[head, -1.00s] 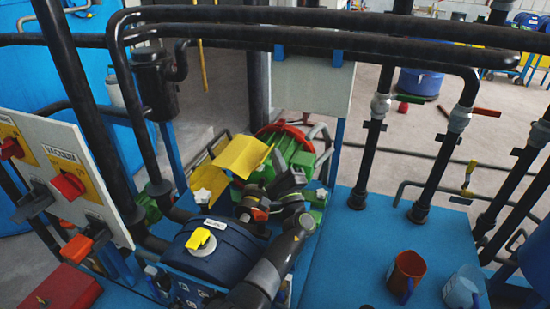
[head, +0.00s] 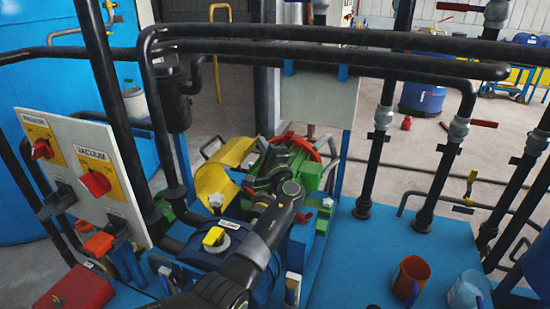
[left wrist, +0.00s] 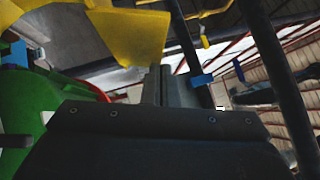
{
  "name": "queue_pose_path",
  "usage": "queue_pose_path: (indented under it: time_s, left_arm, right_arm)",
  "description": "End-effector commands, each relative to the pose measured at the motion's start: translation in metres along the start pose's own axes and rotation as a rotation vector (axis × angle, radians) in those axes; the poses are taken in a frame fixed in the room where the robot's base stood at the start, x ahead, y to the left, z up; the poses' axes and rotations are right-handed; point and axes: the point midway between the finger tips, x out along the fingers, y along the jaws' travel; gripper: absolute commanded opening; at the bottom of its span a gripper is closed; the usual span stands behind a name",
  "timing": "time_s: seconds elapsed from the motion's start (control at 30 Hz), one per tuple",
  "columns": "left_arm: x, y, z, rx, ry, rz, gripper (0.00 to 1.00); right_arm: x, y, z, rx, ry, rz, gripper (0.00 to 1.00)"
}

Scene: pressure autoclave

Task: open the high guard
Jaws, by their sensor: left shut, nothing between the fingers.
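The yellow curved guard (head: 225,165) is at the middle of the head view, on the left side of a green machine (head: 290,165) with a red rim. It leans left, away from the green body. Its yellow sheet also crosses the top of the left wrist view (left wrist: 130,38). My left gripper (head: 252,184) is just right of the guard, over the machine. Its fingers (left wrist: 163,85) are shut and empty, close below the guard's edge in the wrist view. Whether they touch it I cannot tell. My left forearm hides part of the machine. My right gripper is out of view.
A control panel (head: 85,165) with red switches stands left. Black pipes (head: 330,38) cross above. An orange mug (head: 410,280) and a pale mug (head: 467,291) stand on the blue deck at right.

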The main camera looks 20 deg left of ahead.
Motion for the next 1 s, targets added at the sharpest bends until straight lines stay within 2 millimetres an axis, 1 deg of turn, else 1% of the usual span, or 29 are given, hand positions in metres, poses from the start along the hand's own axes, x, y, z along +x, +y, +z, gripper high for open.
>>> queue_pose_path:
  time_s: [0.03, 0.1, 0.2, 0.33, 0.5, 0.7, 1.0]
  left_arm:
    - [0.011, -0.009, 0.011, -0.025, -0.004, 0.022, 0.0]
    - [0.023, -0.01, 0.022, -0.063, -0.004, 0.06, 0.0]
    - [0.038, -0.01, 0.038, -0.118, -0.004, 0.116, 0.0]
    - [0.056, -0.005, 0.056, -0.185, -0.004, 0.184, 0.0]
    - [0.075, 0.005, 0.075, -0.258, -0.003, 0.256, 0.0]
    - [0.089, 0.014, 0.088, -0.252, -0.002, 0.253, 0.0]
    - [0.097, 0.019, 0.096, -0.253, -0.001, 0.253, 0.0]
  right_arm:
    - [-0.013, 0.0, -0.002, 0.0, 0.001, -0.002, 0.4]
    - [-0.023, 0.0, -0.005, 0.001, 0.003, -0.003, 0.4]
    - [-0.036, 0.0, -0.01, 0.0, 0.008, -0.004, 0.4]
    - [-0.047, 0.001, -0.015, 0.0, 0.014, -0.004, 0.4]
    - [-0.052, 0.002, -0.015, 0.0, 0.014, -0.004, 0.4]
    - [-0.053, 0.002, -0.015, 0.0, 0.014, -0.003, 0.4]
    - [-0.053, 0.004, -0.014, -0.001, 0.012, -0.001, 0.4]
